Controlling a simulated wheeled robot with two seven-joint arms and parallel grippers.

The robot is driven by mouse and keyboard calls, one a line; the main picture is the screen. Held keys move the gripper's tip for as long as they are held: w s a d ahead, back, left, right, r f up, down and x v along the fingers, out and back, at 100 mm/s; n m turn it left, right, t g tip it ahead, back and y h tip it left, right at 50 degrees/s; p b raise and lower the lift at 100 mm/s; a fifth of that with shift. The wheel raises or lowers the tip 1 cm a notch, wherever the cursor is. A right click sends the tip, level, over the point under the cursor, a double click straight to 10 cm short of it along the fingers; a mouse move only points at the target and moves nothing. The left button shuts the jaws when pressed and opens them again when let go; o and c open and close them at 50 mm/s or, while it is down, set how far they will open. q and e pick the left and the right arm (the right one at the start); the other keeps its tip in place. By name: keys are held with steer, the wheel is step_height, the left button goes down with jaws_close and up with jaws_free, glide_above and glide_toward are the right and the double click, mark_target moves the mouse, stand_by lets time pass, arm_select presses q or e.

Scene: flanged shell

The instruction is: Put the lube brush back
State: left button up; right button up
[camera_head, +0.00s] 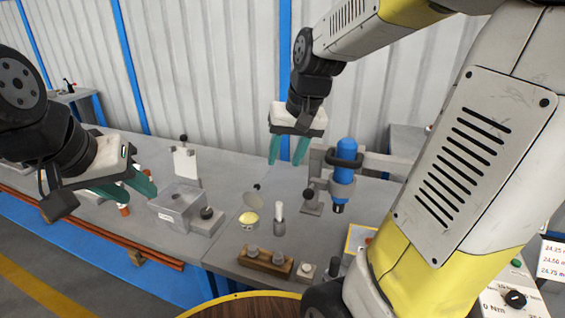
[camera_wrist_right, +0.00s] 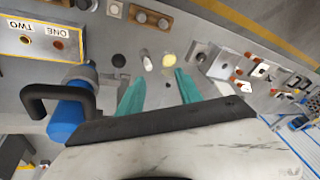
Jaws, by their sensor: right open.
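A pale upright stick in a small grey cup (camera_head: 279,218) stands mid-table; it looks like the lube brush, but I cannot make out bristles. It also shows in the right wrist view (camera_wrist_right: 147,62), just beyond the fingertips. A small pot with a yellow top (camera_head: 248,219) is beside it on the left, and shows in the wrist view (camera_wrist_right: 169,60). My right gripper (camera_head: 287,160) is open and empty, above and behind them; its teal fingers (camera_wrist_right: 160,82) point toward them. My left gripper (camera_head: 137,193) appears open and empty, over the table's left part.
A blue tool (camera_head: 343,178) hangs in a grey stand right of my right gripper. A wooden block with metal pegs (camera_head: 265,261) lies at the front. A grey box fixture (camera_head: 180,205) stands left. A yellow-edged panel labelled ONE and TWO (camera_wrist_right: 40,42) shows in the wrist view.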

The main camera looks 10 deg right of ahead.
steer(key=s+r+n+t, duration=0.1)
steer(key=s+r+t, duration=0.1)
steer(key=s, duration=0.9)
steer(key=shift+s+a+r+t, duration=0.3)
steer(key=shift+a+r+t, duration=0.15)
steer(key=shift+r, duration=0.35)
